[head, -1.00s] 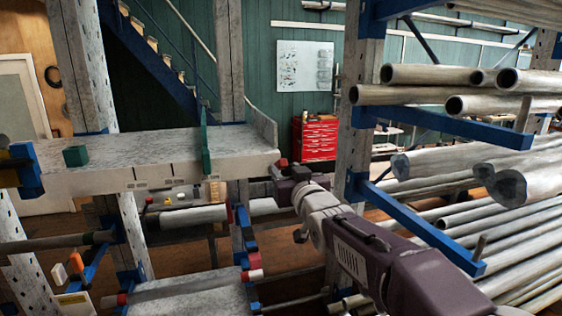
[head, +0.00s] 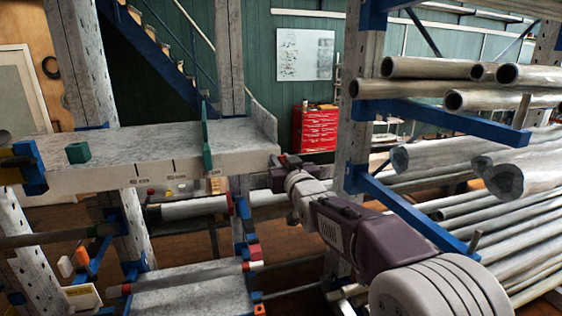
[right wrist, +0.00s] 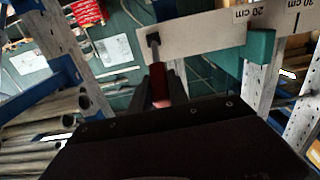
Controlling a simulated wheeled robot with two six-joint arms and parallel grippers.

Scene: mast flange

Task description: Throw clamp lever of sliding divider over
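The sliding divider is a green upright plate (head: 206,145) on the grey shelf board (head: 165,138). A green part (right wrist: 262,46) also sits at the board's edge in the right wrist view, beside the "20 cm" mark. A lever with a red handle (right wrist: 160,84) and grey shaft runs from a black pivot (right wrist: 153,40) near the board's end. My right gripper (right wrist: 158,86) has one dark finger on each side of the red handle, closely around it; it appears shut on it. In the head view the right gripper (head: 280,170) is at the board's right front corner. My left gripper is not in view.
A small green block (head: 77,152) sits on the board's left part. A rack with blue arms (head: 415,215) and many metal pipes (head: 515,165) stands close on the right, beside my right arm. A lower shelf (head: 190,295) lies beneath. A red tool cabinet (head: 314,130) is behind.

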